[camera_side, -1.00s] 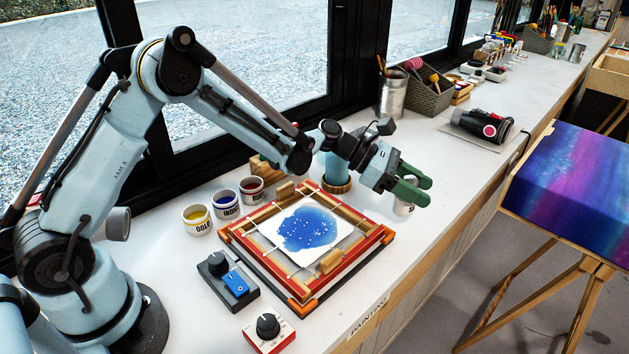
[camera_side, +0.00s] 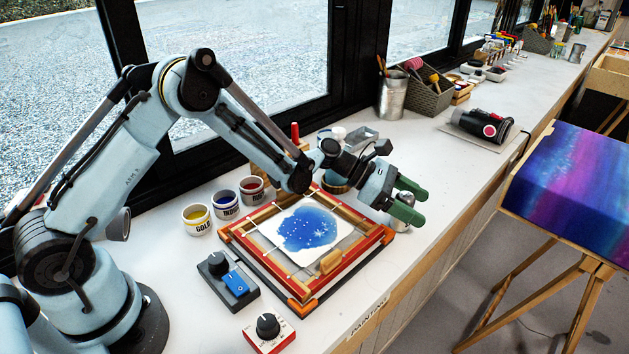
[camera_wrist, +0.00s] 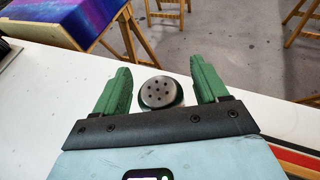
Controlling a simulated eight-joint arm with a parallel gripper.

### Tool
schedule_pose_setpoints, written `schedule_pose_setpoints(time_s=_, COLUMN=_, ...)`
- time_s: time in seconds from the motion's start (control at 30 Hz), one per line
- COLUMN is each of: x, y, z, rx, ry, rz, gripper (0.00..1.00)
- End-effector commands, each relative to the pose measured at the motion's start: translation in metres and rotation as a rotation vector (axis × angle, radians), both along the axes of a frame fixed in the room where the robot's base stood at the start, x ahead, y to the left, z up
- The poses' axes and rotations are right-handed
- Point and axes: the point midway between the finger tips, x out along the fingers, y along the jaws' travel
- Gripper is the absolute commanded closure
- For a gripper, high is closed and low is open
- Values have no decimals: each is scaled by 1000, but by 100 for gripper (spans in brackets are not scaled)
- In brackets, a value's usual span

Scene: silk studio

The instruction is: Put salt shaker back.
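The salt shaker (camera_wrist: 158,92), with a round grey top full of dark holes, shows between my fingers in the wrist view. There is a gap on both sides of it. The fingers also show in the wrist view (camera_wrist: 160,80).
The red-edged frame with the blue painting (camera_side: 375,252) lies close to the left of the gripper. Paint pots (camera_side: 226,204) stand behind it. A black and red device (camera_side: 480,127) lies farther right. The worktop edge is close in front.

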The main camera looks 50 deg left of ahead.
Motion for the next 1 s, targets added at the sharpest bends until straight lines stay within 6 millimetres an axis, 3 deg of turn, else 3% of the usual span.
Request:
schedule_pose_setpoints(time_s=0.27, x=0, y=0, z=4, rx=0, ry=0, rz=0, gripper=27)
schedule_pose_setpoints(time_s=0.8, x=-38, y=81, z=41, rx=0, ry=0, rz=4, gripper=27)
schedule_pose_setpoints(time_s=1.0, x=-47, y=97, z=48, rx=0, ry=0, rz=1, gripper=27)
